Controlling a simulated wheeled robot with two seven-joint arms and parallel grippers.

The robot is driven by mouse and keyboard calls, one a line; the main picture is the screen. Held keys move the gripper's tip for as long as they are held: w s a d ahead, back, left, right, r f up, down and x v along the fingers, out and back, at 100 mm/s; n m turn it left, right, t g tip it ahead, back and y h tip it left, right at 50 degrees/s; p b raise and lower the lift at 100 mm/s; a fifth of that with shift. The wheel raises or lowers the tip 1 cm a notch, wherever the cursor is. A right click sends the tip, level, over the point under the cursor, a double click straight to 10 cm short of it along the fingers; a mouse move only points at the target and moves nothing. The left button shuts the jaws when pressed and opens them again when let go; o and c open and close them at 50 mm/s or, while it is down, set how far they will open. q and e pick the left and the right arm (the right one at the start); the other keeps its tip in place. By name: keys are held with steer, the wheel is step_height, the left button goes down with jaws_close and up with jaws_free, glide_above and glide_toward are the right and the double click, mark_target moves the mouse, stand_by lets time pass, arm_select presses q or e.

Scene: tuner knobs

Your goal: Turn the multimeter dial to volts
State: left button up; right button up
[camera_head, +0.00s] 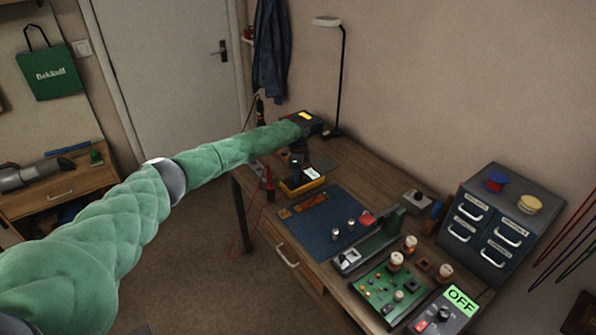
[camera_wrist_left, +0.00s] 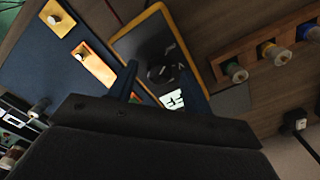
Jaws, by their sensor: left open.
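The multimeter (camera_head: 290,190) lies on the desk near its far left end, with a yellow edge and a lit display. In the left wrist view the multimeter (camera_wrist_left: 143,42) shows its dark face, a round black dial (camera_wrist_left: 160,73) and part of the bright display (camera_wrist_left: 173,99). The display text is partly covered and I cannot read it. My left gripper (camera_head: 297,172) points down just over the multimeter. It is open, with a finger beside the dial in the wrist view. Whether it touches the dial I cannot tell. My right gripper is out of view.
A blue mat (camera_head: 325,222) lies beside the multimeter. A tall lamp (camera_head: 340,80) stands behind. Boards with knobs, an OFF display (camera_head: 461,301) and a drawer cabinet (camera_head: 487,222) fill the right end.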

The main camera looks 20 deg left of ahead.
arm_select(q)
steer(key=shift+s+f, duration=0.1)
steer(key=shift+f, duration=0.2)
steer(key=c, duration=1)
